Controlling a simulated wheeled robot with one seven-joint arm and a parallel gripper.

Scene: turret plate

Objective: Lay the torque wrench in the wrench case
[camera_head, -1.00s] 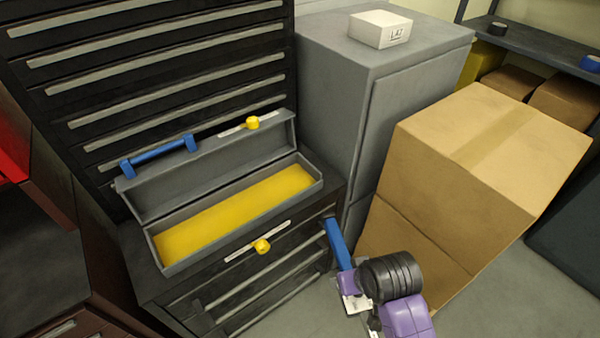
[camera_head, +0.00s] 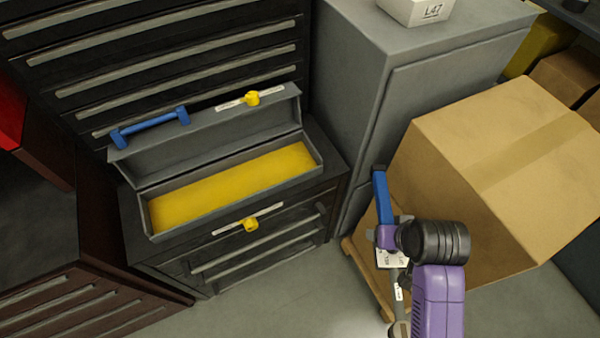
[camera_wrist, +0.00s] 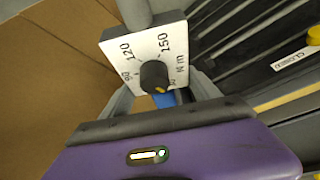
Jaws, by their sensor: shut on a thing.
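The torque wrench has a blue handle (camera_head: 382,195), a white scale plate with a dark knob, and a grey shaft running down. My gripper (camera_head: 387,240) is shut on it, holding it near upright right of the case, in front of the cardboard boxes. In the wrist view, the scale plate (camera_wrist: 150,55) stands before my gripper (camera_wrist: 160,95), and a bit of blue shows between the fingers. The grey wrench case (camera_head: 146,217) lies open on a dark drawer cabinet, its lid raised. Its yellow lining (camera_head: 235,187) is bare.
A grey cabinet (camera_head: 365,80) rises between case and boxes, with a white box (camera_head: 415,10) on top. Tall dark drawers (camera_head: 170,50) stand behind the case. Floor is free in front.

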